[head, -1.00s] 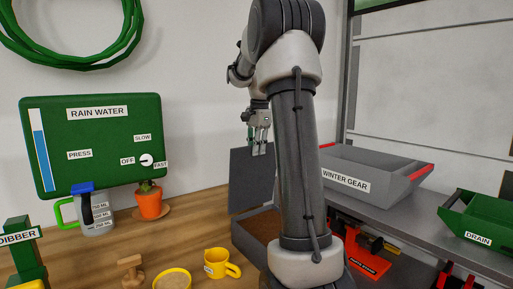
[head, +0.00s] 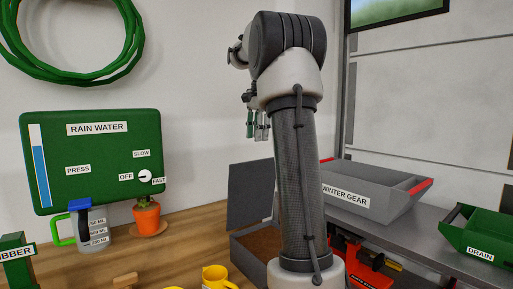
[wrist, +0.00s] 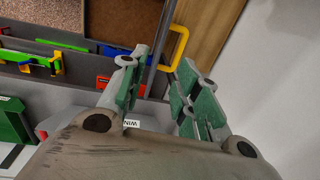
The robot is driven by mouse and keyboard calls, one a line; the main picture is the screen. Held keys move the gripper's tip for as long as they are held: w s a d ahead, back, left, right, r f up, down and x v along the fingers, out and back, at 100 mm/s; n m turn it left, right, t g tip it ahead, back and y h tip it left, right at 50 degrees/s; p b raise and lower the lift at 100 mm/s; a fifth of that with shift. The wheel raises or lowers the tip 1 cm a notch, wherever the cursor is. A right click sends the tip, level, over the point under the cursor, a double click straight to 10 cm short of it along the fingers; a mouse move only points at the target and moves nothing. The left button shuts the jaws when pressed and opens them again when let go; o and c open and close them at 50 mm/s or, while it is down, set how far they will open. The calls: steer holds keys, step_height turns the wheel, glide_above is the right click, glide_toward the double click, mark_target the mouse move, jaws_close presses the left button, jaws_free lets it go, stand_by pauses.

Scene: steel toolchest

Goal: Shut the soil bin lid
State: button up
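The soil bin (head: 238,246) is a grey box with brown soil inside, on the bench behind my arm. Its flat grey lid (head: 247,198) stands upright, open, and is partly hidden by my arm. My gripper (head: 257,126) hangs above the lid's top edge, apart from it, with fingers pointing down. In the wrist view the green-padded fingers (wrist: 160,92) are spread with nothing held between them. The brown soil (wrist: 125,20) shows at the top there, and the lid appears as a thin grey edge (wrist: 160,48) beyond the fingertips.
A yellow mug (head: 216,277) stands in front of the bin. A potted plant (head: 147,216) and a measuring jug (head: 92,226) stand left, below the green rain water panel (head: 60,150). The winter gear tray (head: 385,192) and green drain tray (head: 480,235) are right.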

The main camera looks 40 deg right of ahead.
steer(key=shift+s+r, duration=0.1)
steer(key=shift+r, duration=0.45)
steer(key=shift+c, duration=0.7)
steer(key=w+f, duration=0.2)
steer(key=w, duration=0.1)
steer(key=w+f, duration=0.1)
steer(key=shift+w+a, duration=0.1)
steer(key=shift+w, duration=0.15)
jaws_close()
steer(key=w+r+n, duration=0.3)
steer(key=w+n, duration=0.4)
steer(key=n, duration=1.1)
step_height(320, 180, down, 11)
steer(key=s, duration=0.2)
steer(key=shift+s, duration=0.35)
